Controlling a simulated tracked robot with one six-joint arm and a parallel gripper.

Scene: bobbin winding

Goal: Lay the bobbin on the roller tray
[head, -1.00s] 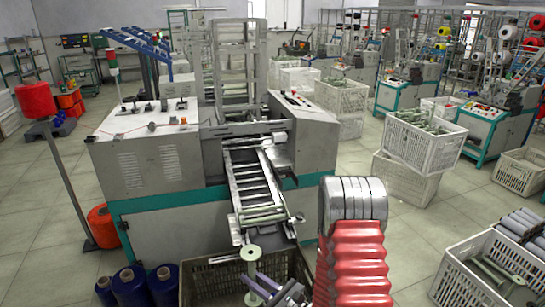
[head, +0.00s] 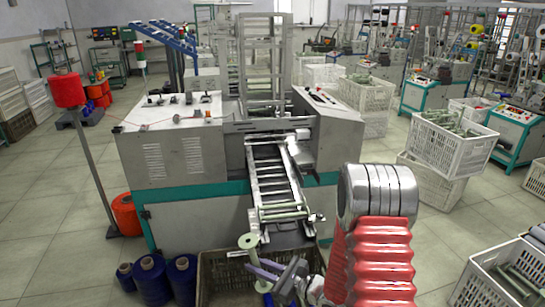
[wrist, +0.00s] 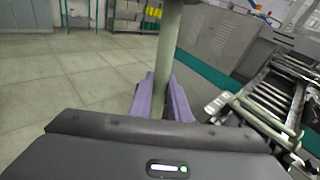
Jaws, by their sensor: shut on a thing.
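The bobbin (head: 248,241) is pale green with round flanged ends. It is tilted in the head view, and its shaft (wrist: 168,45) stands nearly upright in the wrist view, its upper end cut off. My gripper (head: 264,268) is shut on the shaft with its purple fingers, which also show in the wrist view (wrist: 162,102). The roller tray (head: 252,188) slopes down from the machine's front, with pale bars across it. It lies up and right of the bobbin in the head view, and at the right in the wrist view (wrist: 292,122). The bobbin is apart from it.
A brown crate (head: 222,285) stands on the floor below my gripper. Blue spools (head: 149,275) stand left of it. The grey machine (head: 185,150) rises behind the tray. White crates (head: 450,140) with bobbins stand at the right. The floor at the left is mostly clear.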

